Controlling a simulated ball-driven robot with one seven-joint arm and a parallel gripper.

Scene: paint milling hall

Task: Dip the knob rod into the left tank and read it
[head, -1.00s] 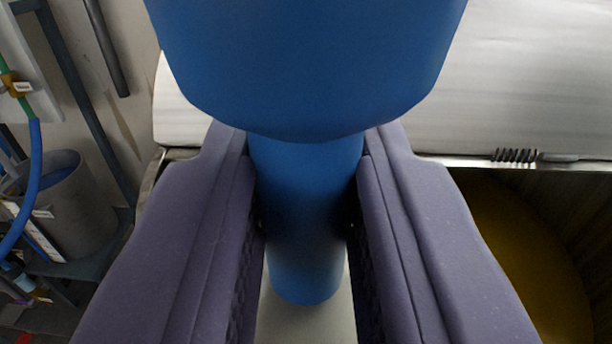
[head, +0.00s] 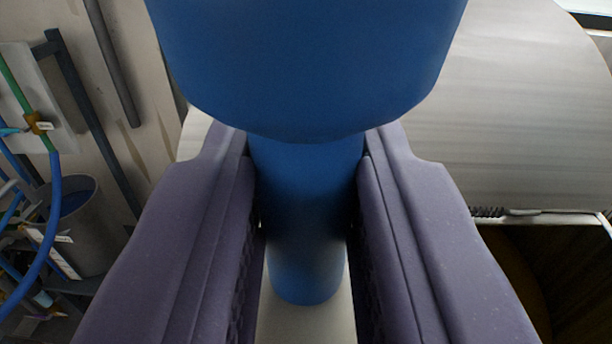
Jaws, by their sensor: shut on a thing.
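The knob rod (head: 305,70) is blue, with a wide knob at the top of the view and a narrower shaft running down below it. My gripper (head: 305,220) is shut on the shaft, one purple finger on each side. The rod's far end shows between the fingers, over a pale surface. At the right, a tank (head: 580,270) with a dark inside shows beneath a raised pale metal lid (head: 530,110). Which tank this is, I cannot tell. The rod stands apart from it, to its left.
At the left, a grey bucket (head: 95,230) stands by a wall with pipes. A metal rim with a spring (head: 488,212) runs along the tank's back edge.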

